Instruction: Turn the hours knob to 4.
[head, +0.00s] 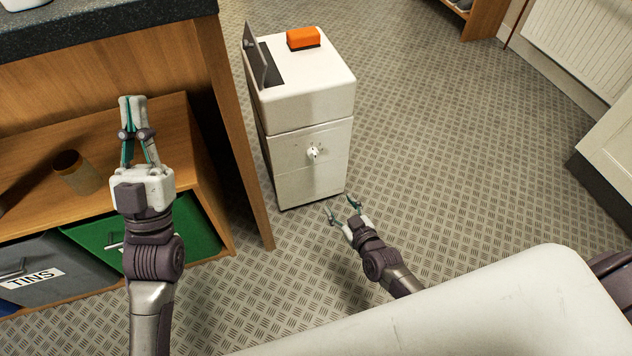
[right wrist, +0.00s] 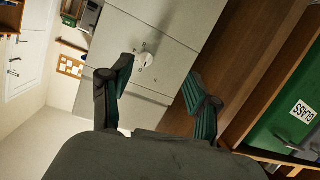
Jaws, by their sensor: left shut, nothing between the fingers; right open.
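The hours knob (head: 313,153) is a small white knob on the front of a white cabinet (head: 280,186). In the right wrist view the knob (right wrist: 147,58) shows on the pale front, with small dark marks around it too small to read. My right gripper (head: 343,204) is open and empty, low in front of the cabinet and apart from the knob. In the right wrist view its two fingers (right wrist: 160,85) are spread, with the knob beyond them, nearer the left finger. My left gripper (head: 132,98) is shut and empty above the wooden shelf, far left of the cabinet.
An orange block (head: 303,38) sits on the cabinet top beside a raised dark flap (head: 256,55). A wooden shelf unit (head: 100,205) at left holds a brown cup (head: 75,172), a green bin (head: 190,232) and a grey bin labelled TINS (head: 60,270). The floor right of the cabinet is clear.

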